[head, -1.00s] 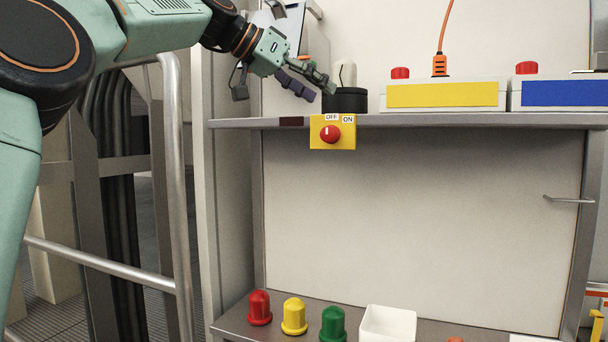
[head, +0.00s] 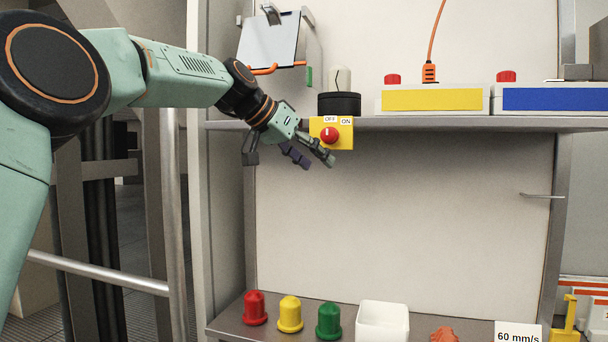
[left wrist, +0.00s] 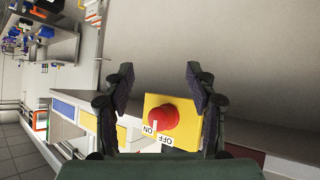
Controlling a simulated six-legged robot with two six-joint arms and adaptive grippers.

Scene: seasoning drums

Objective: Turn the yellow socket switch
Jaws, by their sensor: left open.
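The yellow switch box (head: 345,140) hangs on the front edge of the upper shelf, with OFF and ON labels. Its red knob (head: 329,134) faces out, with its white mark under OFF. My left gripper (head: 318,162) is open just below and left of the box in the head view. In the left wrist view, the red knob (left wrist: 163,115) and yellow box (left wrist: 151,101) show between the two open fingers (left wrist: 160,88). I see no contact between fingers and knob. My right gripper is in neither view.
Red, yellow and green caps and a white bin (head: 383,322) sit on the lower shelf.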

